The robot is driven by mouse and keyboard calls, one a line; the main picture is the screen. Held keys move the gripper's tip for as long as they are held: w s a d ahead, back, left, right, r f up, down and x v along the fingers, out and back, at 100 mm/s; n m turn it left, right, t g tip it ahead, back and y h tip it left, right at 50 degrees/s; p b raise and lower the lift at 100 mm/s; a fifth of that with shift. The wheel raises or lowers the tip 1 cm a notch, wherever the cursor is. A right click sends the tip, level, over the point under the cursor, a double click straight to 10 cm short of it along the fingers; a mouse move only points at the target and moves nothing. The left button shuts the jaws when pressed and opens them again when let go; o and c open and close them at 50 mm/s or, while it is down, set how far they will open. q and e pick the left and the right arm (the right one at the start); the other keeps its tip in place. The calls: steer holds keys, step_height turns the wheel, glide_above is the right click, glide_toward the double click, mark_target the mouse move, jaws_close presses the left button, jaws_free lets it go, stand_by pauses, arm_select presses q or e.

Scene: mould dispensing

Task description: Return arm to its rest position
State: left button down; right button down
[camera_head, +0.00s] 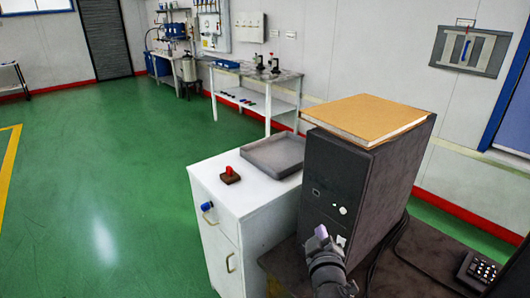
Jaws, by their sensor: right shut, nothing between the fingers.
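My right gripper (321,234) is at the lower middle, in front of the dark box-shaped machine (330,183). Its fingers are shut and hold nothing. The dark forearm behind it comes up from the bottom edge. From this angle I cannot tell whether the fingertips touch the front panel of the machine. My left gripper and left arm are out of the picture.
A tan board (368,119) lies on the machine. Left of it, a white cabinet (225,193) bears a grey tray (262,165) and a small brown block with a red knob (229,172). A black keypad (477,269) is at lower right. Green floor lies open at left.

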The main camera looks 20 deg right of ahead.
steer(key=s+a+f+g+y+b, duration=0.1)
steer(key=s+a+f+g, duration=0.1)
steer(key=s+f, duration=0.5)
steer(key=s+a+f+g+y+b, duration=0.1)
steer(key=s+a+f+g+y, duration=0.15)
steer(key=f, duration=0.95)
steer(key=s+a+f+g+y+b, duration=0.1)
steer(key=s+a+f+g+b, duration=0.15)
steer(key=s+f, duration=0.45)
steer(key=s+f+m+g, duration=0.1)
steer(key=s+f+g, duration=0.1)
steer(key=s+f, duration=0.3)
steer(key=s+a+f+m+g+y+b, duration=0.1)
steer(key=s+f+g, duration=0.2)
steer(key=s, duration=0.9)
steer(key=s+f+g, duration=0.3)
steer(key=s+f, duration=0.4)
steer(key=s, duration=0.2)
steer(key=shift+s+a+m+b, duration=0.2)
steer(key=shift+s+m+b, duration=0.1)
steer(key=shift+m, duration=0.1)
